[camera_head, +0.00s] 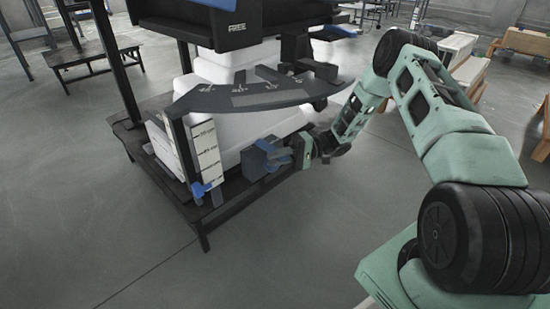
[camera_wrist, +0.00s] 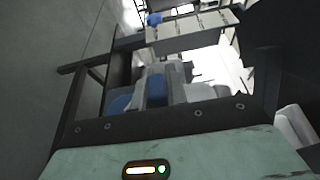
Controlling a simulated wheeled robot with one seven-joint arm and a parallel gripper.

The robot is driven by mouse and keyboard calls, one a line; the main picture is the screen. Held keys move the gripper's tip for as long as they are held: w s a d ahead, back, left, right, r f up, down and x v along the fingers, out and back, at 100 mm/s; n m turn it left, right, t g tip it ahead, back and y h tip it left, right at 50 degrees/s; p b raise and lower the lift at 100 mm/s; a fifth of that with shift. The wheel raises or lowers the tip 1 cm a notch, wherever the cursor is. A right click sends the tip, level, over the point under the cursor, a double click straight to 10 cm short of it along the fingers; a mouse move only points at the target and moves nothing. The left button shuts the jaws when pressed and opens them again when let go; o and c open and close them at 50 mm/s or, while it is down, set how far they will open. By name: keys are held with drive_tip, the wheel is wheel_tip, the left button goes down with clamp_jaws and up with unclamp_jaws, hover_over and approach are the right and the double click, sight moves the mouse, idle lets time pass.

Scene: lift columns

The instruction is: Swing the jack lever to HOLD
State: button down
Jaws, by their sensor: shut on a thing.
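The jack lever (camera_head: 267,144) appears as a blue-topped part low on the front of the lift column, beside a dark blue block (camera_head: 255,165). My gripper (camera_head: 286,155) comes in from the right and is shut on it; the exact contact is partly hidden. In the wrist view, blue and grey parts (camera_wrist: 157,88) stand in front of my gripper's dark palm plate. A dark curved plate (camera_head: 240,97) with pale marks spans above; its lettering is too small to read. The word FREE shows on a dark box (camera_head: 238,28) higher up.
A white scale panel (camera_head: 208,148) with a blue marker (camera_head: 203,190) stands left of the lever; the marker also shows in the wrist view (camera_wrist: 153,19). White blocks (camera_head: 215,68) fill the frame. A dark base rail (camera_head: 235,203) runs below. Floor in front is clear.

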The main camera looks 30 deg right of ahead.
drive_tip(key=shift+w, duration=0.1)
drive_tip(key=c, duration=1.4)
unclamp_jaws()
drive_tip(key=shift+d+p, duration=0.3)
drive_tip(key=shift+d, duration=0.25)
drive_tip(key=s+d+p, duration=0.2)
drive_tip(key=d+p, duration=0.2)
drive_tip(key=d, duration=1.2)
drive_tip(key=shift+s+d, duration=0.15)
drive_tip(key=shift+s, duration=0.05)
drive_tip(key=shift+f, duration=0.1)
